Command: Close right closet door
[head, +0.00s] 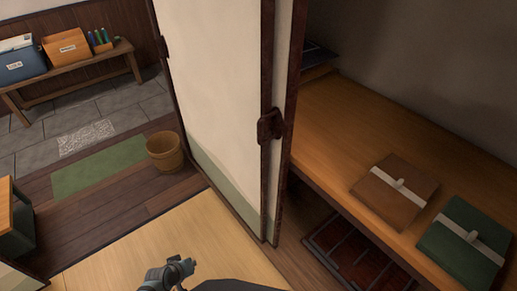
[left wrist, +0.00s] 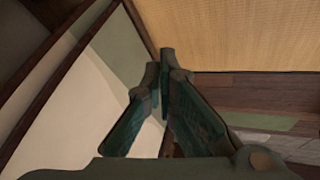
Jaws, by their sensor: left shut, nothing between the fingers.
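Two cream closet door panels with dark frames overlap in the head view. The front panel (head: 215,90) bears a dark handle (head: 270,125) near its right edge. The edge of the other panel (head: 282,95) shows just behind it; I cannot tell which is the right door. The closet stands open to the right of them. My left gripper (head: 180,268) is shut and empty, low over the tatami, apart from the doors and left of their lower end. In the left wrist view its fingertips (left wrist: 170,64) meet, with a cream panel (left wrist: 85,95) to the left. My right gripper is out of view.
Inside the closet, a wooden shelf (head: 340,110) holds a brown folded bundle (head: 375,195) and a green one (head: 450,245). A dark red slatted item (head: 335,240) lies below. A wooden bucket (head: 165,152) stands left of the doors. The tatami (head: 120,255) is clear.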

